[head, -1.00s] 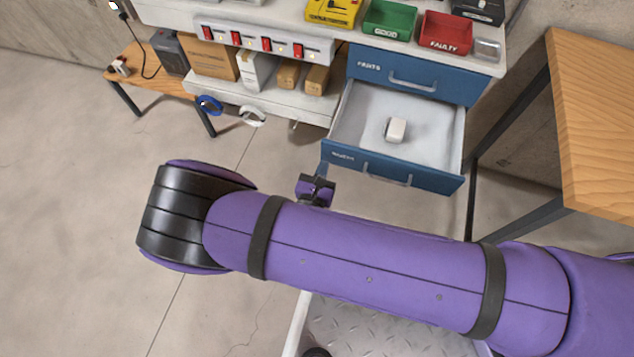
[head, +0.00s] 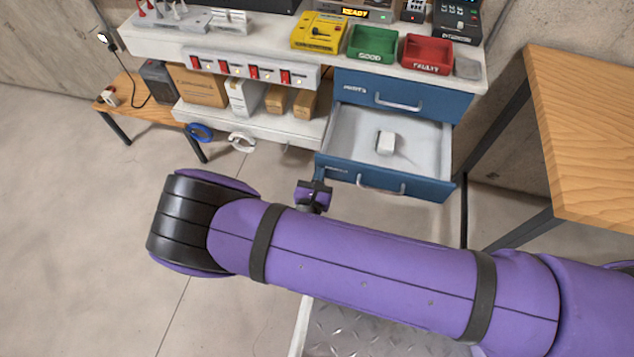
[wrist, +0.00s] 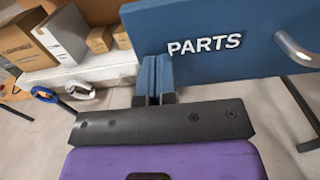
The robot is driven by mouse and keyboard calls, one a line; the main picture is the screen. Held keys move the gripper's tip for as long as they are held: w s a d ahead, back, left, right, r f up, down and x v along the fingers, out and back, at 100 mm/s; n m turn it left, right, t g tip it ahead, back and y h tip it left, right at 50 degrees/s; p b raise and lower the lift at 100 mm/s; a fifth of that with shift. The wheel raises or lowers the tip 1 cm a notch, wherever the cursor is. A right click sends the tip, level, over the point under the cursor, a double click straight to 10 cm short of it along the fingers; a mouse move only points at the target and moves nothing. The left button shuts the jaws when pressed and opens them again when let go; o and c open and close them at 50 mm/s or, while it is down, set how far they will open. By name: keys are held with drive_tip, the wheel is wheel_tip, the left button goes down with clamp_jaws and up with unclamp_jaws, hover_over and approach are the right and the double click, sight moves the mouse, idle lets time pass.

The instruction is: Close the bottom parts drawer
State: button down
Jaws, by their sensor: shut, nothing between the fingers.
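The bottom parts drawer is blue-fronted (head: 385,184) and stands pulled out below a shut blue drawer (head: 400,95). Its pale tray holds a small white block (head: 386,142). My gripper (head: 317,178) is at the left end of the open drawer's front. In the wrist view its blue fingers (wrist: 153,76) are together and empty, just beside the left end of a blue front (wrist: 225,32) marked PARTS. A handle (wrist: 295,48) shows at the right of that front. I cannot tell whether the fingers touch it.
A wooden table (head: 590,130) stands close on the right. The white bench top (head: 280,45) carries a green bin (head: 372,44) and a red bin (head: 427,52). A shelf with boxes (head: 200,85) is left of the drawers. Floor at the left is clear.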

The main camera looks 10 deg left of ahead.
sight(336, 125)
drive_tip(key=w, duration=2.1)
drive_tip(key=shift+w+d, duration=0.15)
drive_tip(key=shift+d, duration=0.2)
drive_tip(key=shift+w+r, duration=0.15)
drive_tip(key=shift+w, duration=0.1)
drive_tip(key=shift+w+r, duration=0.1)
